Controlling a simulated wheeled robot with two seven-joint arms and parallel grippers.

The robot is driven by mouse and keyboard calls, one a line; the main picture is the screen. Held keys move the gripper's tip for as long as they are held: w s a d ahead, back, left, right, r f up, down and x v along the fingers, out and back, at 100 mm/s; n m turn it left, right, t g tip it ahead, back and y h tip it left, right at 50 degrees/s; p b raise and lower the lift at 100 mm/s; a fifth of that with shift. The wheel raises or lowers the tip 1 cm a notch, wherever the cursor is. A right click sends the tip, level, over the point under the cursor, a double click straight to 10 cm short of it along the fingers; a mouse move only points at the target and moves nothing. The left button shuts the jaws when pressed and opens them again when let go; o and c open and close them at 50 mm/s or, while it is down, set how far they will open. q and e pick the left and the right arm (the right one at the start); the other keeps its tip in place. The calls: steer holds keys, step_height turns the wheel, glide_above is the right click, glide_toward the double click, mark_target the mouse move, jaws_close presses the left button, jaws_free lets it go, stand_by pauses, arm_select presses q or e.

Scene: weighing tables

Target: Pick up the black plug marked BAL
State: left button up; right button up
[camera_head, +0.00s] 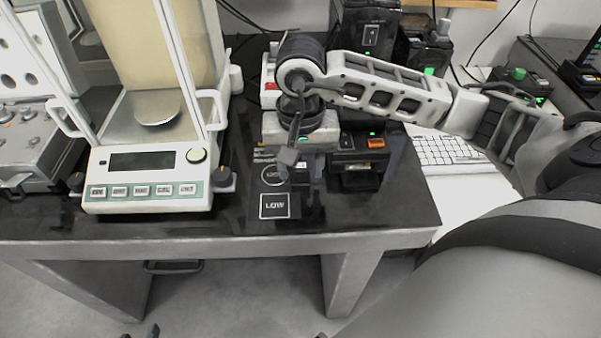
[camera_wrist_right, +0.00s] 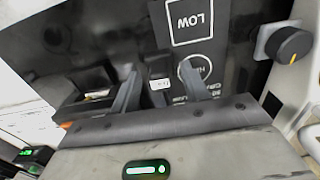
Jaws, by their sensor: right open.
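My right gripper (camera_head: 303,160) reaches down over the black table top, near the square LOW marking. In the right wrist view its two grey fingers (camera_wrist_right: 160,80) stand apart. A small black plug (camera_wrist_right: 158,68) with a pale label shows between them; the label is too small to read. I cannot tell whether either finger touches it.
A balance (camera_head: 145,185) with a glass housing stands left of the gripper. A black device with an orange label (camera_head: 376,142) stands just right of it. A white keyboard (camera_head: 450,152) lies farther right. The table's front strip around the LOW marking (camera_head: 274,205) is clear.

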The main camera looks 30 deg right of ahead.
steer(key=shift+f, duration=0.2)
jaws_close()
steer(key=shift+r, duration=0.1)
